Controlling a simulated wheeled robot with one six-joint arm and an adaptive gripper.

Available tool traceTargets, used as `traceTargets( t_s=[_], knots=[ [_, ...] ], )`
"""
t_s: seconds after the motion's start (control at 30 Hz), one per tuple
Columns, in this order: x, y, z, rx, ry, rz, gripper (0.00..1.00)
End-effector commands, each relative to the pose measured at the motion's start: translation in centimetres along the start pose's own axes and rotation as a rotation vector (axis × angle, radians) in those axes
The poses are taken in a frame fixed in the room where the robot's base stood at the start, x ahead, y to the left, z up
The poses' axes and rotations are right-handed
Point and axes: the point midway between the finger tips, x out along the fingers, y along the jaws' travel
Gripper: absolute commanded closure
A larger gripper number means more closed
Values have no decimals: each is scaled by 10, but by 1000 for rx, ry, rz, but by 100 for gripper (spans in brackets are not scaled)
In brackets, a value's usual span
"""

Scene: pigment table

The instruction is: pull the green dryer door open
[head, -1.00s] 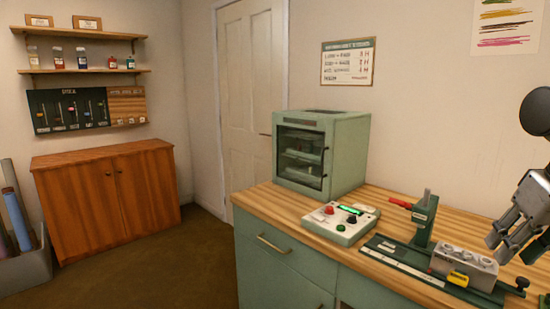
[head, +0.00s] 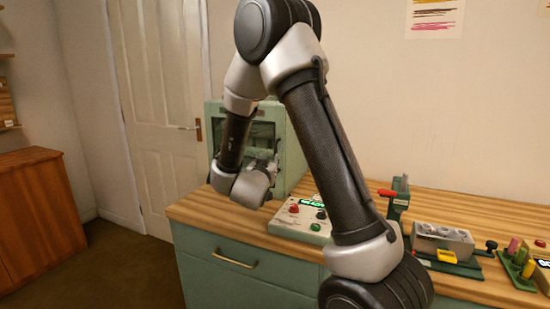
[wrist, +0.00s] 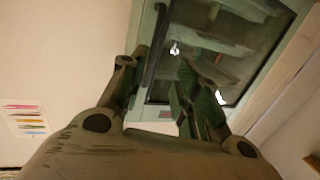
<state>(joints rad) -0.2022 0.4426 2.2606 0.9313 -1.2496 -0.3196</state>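The green dryer (head: 296,155) stands at the left end of the wooden counter, partly hidden behind my arm. Its glass-fronted door (head: 264,131) looks closed; the door also shows in the wrist view (wrist: 228,45). A dark upright handle bar (wrist: 155,45) runs along the door's edge in the wrist view. My gripper (wrist: 160,62) is open, its two fingers apart in front of the door. The bar appears between the fingers, nearer the left one; I cannot tell whether they touch it. In the head view my wrist hides most of the gripper and the handle.
A control box (head: 300,221) with buttons sits on the counter just right of the dryer. A green press with a red handle (head: 397,197) and a grey block (head: 442,240) stand farther right. Green drawers (head: 232,262) lie below. A white door (head: 165,110) is behind at left.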

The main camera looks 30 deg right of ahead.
Motion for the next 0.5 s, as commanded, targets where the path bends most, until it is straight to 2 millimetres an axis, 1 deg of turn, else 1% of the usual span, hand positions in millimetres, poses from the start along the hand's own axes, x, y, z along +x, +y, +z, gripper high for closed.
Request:
traceTargets(
  t_s=[0.07, 0.17, 0.5],
  knots=[
    [1, 4, 3, -20, 29, 32, 68],
    [8, 7, 3, -25, 47, 51, 68],
    [62, 10, 0, -25, 47, 49, 68]
  ],
)
